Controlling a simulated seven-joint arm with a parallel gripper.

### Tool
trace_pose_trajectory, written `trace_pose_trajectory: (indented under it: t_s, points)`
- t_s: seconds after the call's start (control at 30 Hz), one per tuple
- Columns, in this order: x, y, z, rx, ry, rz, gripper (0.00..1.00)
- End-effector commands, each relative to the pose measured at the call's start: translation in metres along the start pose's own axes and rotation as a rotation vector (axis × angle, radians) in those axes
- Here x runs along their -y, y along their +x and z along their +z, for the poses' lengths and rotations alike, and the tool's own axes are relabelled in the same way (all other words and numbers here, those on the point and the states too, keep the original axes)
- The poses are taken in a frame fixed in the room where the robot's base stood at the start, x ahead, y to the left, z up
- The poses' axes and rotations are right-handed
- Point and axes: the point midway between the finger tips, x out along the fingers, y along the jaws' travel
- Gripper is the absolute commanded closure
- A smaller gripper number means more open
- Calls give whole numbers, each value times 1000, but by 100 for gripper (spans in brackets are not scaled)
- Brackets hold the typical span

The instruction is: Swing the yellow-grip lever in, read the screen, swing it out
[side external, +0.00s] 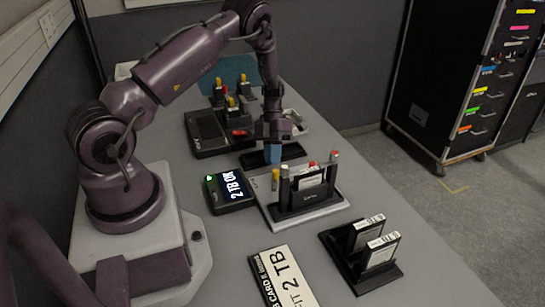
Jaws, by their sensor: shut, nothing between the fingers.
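The yellow-grip lever (276,178) stands upright at the left end of a pale base plate (272,213). I cannot tell how far in it is swung. A black dock (306,197) on that plate holds a dark card (311,178). The screen (233,186) left of the plate is lit, reads "2 TB OK" sideways, and has a green light on its left. My gripper (273,161) points down with blue fingertips, shut and empty, behind the yellow grip and apart from it. It is over or near a black tray (291,150).
A black bin unit (207,130) with yellow-topped items is behind.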

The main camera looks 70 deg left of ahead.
Motion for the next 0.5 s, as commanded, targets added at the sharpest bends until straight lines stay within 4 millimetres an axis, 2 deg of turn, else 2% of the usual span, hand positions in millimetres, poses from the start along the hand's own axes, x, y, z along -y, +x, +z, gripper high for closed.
trace_pose_trajectory:
  t_s: [0.5]
  points:
    - [-4, -86, -3, 4, 0, 2, 100]
